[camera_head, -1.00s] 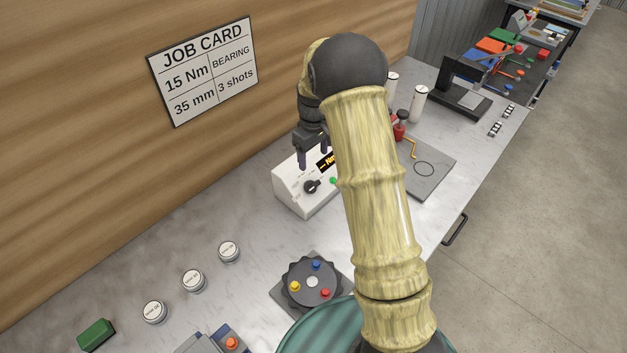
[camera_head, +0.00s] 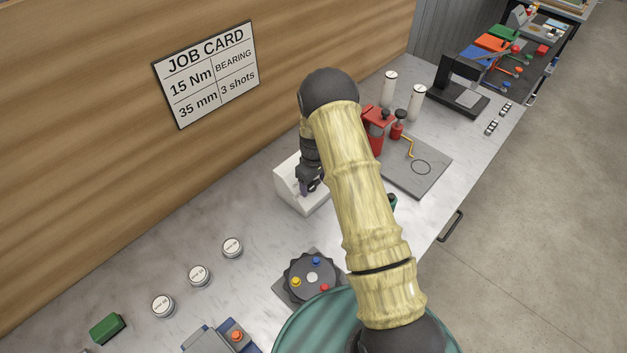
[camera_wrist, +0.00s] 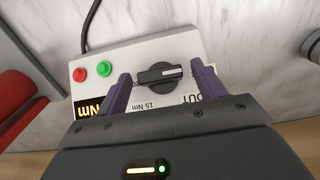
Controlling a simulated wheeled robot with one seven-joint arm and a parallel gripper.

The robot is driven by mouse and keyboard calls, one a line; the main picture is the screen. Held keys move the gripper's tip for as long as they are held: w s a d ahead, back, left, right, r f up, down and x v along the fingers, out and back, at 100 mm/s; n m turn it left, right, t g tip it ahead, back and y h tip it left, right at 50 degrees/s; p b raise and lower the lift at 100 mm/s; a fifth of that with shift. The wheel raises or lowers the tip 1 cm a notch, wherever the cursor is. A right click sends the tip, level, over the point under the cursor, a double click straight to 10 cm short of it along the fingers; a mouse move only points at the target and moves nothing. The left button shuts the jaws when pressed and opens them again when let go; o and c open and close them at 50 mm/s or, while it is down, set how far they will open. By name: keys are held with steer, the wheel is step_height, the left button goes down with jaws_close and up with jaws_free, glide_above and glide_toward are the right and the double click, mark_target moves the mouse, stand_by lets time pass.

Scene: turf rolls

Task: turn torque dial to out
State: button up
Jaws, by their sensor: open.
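The pointer lies roughly sideways, toward the right in that view. My gripper (camera_wrist: 160,85) is open, with one purple finger on each side of the dial; I cannot tell whether they touch it. In the head view my gripper (camera_head: 305,188) is low over the box.
On the panel are a red button (camera_wrist: 79,74), a green button (camera_wrist: 104,68) and a lit display (camera_wrist: 90,109). A round dark turntable (camera_head: 311,278) stands nearby. The job card (camera_head: 206,73) hangs on the wall.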

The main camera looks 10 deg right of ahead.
steer(key=shift+c, duration=0.2)
steer(key=c, duration=1)
steer(key=shift+o, duration=0.2)
steer(key=shift+o, duration=0.2)
steer(key=shift+w+d+f+m+b, duration=0.1)
steer(key=shift+m+b, duration=0.2)
steer(key=shift+b, duration=0.25)
steer(key=m+y+b, duration=0.1)
steer(key=m+g+y+b, duration=0.1)
steer(key=b, duration=0.1)
steer(key=shift+w+d+f+m, duration=0.1)
steer(key=shift+d+m, duration=0.1)
steer(key=shift+m, duration=0.1)
steer(key=m+y+b, duration=0.3)
steer(key=shift+d+m+g+y+b, duration=0.15)
steer(key=shift+m+g+y+b, duration=0.15)
steer(key=o, duration=1)
steer(key=shift+c, duration=0.2)
